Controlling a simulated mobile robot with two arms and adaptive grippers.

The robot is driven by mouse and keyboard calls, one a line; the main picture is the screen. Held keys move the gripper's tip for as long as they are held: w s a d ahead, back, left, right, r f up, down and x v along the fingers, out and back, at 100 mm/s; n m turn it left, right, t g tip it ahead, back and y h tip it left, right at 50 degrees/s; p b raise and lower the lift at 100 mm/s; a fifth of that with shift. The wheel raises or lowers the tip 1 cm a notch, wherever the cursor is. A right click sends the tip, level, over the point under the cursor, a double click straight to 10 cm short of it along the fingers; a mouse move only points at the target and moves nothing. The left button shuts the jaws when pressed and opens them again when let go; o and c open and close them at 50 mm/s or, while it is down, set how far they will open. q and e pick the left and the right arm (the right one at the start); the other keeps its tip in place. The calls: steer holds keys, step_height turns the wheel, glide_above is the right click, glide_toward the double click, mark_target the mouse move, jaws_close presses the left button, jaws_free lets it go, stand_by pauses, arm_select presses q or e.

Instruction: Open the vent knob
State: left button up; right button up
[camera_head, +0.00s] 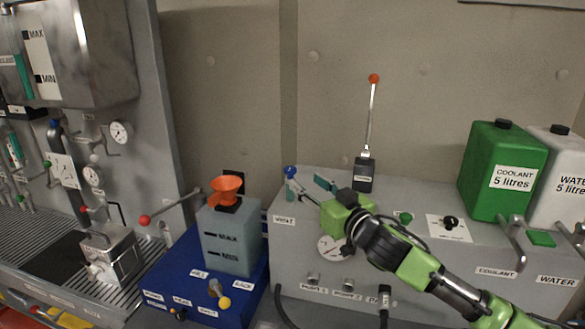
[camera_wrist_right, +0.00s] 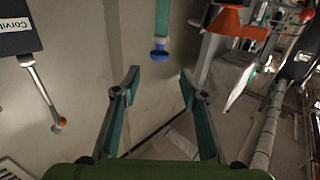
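A small blue knob (camera_head: 290,172) stands at the left end of the grey cabinet's top, above a label that seems to read VENT (camera_head: 284,219). My right gripper (camera_head: 306,187) reaches it from the right, its fingers pointing left. In the right wrist view, the blue knob (camera_wrist_right: 159,50) sits on a teal stem just beyond and between the tips of my right gripper (camera_wrist_right: 159,80). The two teal fingers are apart with nothing between them; I see no contact with the knob. My left gripper is not in view.
A black lever box with an orange-tipped rod (camera_head: 373,110) stands behind my right gripper. An orange funnel (camera_head: 227,187) in a grey tank is to the left. Green (camera_head: 492,180) and white (camera_head: 562,165) canisters stand at the right. A red-tipped lever (camera_head: 146,220) juts out farther left.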

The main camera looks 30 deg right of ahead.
mark_target(293, 172)
steer(key=w+p, duration=0.1)
steer(key=w, duration=0.1)
steer(key=w+p, duration=0.1)
steer(key=w, duration=0.2)
steer(key=w+p, duration=0.1)
steer(key=w, duration=0.2)
steer(key=shift+w+d, duration=0.2)
steer(key=shift+d, duration=0.2)
steer(key=c, duration=1)
